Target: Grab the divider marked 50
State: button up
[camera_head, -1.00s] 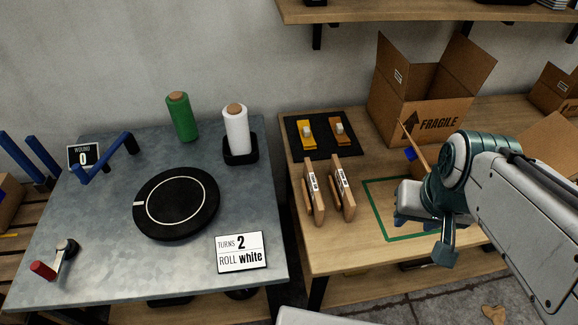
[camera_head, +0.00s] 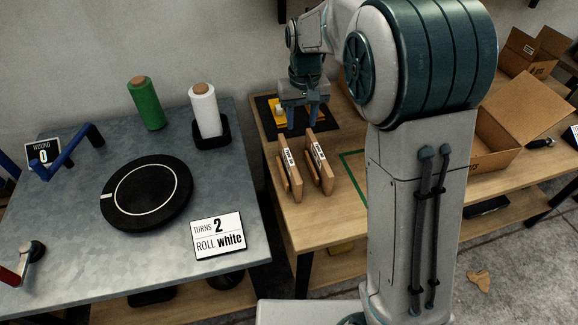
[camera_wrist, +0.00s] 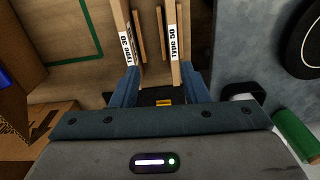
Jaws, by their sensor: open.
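Two upright wooden dividers stand side by side on the wooden table. The divider marked 50 (camera_wrist: 173,50) is the right one in the wrist view, and its label reads "Type 50". It is the left one in the head view (camera_head: 294,180), nearer the metal table. The other divider (camera_wrist: 122,40), which appears to read "Type 30", is the right one in the head view (camera_head: 325,178). My gripper (camera_head: 302,125) is open and empty, over the dividers' far ends. In the wrist view its fingers (camera_wrist: 160,82) are spread wide, with the 50 divider's end close beside the right finger.
A black mat (camera_head: 325,124) with a yellow piece (camera_head: 279,107) lies behind the dividers. The metal table (camera_head: 150,245) on the left holds a turntable (camera_head: 147,195), green and white rolls and a sign. An open box (camera_head: 520,115) stands right; my arm hides much of the table.

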aim_at(289, 157)
jog(key=a+f, duration=0.1)
jog(key=f, duration=0.2)
jog(key=w+f, duration=0.1)
jog(key=f, duration=0.3)
jog(key=w+a+f, duration=0.1)
jog(key=f, duration=0.3)
jog(key=shift+w+a+b, duration=0.1)
jog(key=shift+a+b, duration=0.2)
jog(key=f, duration=0.3)
jog(key=s+f, duration=0.1)
jog(key=shift+a+f, duration=0.25)
jog(key=shift+f, duration=0.5)
grip_shut()
